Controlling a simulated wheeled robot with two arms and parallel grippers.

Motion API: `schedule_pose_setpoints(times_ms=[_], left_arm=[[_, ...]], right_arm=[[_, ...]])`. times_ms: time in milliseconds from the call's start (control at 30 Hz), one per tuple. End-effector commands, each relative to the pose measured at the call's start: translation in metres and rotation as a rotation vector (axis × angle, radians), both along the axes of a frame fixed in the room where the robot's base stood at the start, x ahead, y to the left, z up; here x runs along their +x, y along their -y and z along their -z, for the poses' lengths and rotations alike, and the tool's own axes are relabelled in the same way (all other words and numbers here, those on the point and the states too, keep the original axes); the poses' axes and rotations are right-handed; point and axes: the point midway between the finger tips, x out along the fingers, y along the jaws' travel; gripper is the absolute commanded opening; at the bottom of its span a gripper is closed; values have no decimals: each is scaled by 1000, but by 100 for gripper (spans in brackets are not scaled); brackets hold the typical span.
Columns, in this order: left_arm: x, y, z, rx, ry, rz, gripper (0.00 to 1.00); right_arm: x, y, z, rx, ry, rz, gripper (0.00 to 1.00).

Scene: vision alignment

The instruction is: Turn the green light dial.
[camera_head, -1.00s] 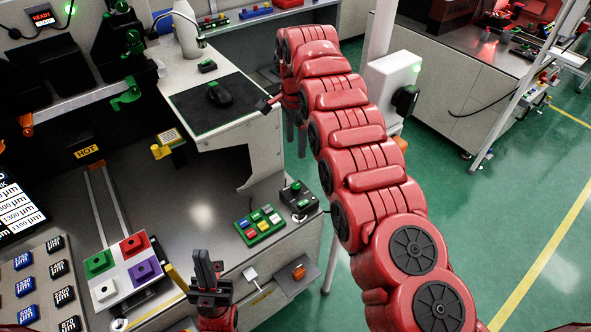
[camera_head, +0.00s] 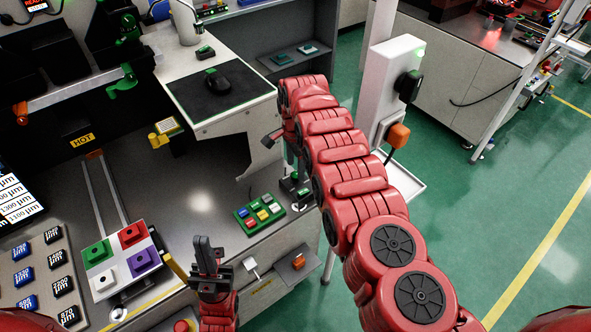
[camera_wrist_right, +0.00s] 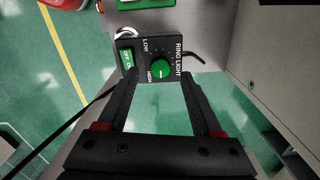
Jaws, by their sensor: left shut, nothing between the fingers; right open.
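The green dial (camera_wrist_right: 161,68) sits on a black box (camera_wrist_right: 172,45) labelled RING LIGHT, with LOW and HIGH marks. In the head view the box (camera_head: 303,195) stands on the bench's right edge, partly hidden by my right arm. My right gripper (camera_wrist_right: 158,80) is open over the box, its fingertips apart on either side of the dial's lower edge. No contact with the dial is visible. In the head view its fingers are mostly hidden by the arm. My left gripper (camera_head: 208,256) is shut and empty, pointing up over the bench's front.
A green button pad (camera_head: 259,214) lies just left of the box. A plate with coloured blocks (camera_head: 122,262) is further left. A shelf with a mouse pad (camera_head: 222,103) overhangs behind. A white post unit with an orange knob (camera_head: 398,135) stands right. A black cable (camera_wrist_right: 85,115) leaves the box.

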Motion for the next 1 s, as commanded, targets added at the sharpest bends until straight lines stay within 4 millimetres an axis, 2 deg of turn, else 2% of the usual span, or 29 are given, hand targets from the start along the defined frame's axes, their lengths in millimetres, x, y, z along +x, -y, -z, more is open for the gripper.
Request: schedule_pose_setpoints(times_ms=[67, 167, 467, 833, 1000], left_arm=[[0, 0, 14, 0, 0, 0, 0], [0, 0, 20, 0, 0, 0, 0], [0, 0, 19, 0, 0, 0, 0], [0, 0, 19, 0, 0, 0, 0], [0, 0, 19, 0, 0, 0, 0]], right_arm=[[2, 1, 19, 0, 5, 1, 67], [1, 1, 30, 0, 3, 1, 67], [0, 0, 30, 1, 2, 0, 67], [0, 0, 30, 1, 2, 0, 2], [0, 0, 30, 1, 2, -1, 0]])
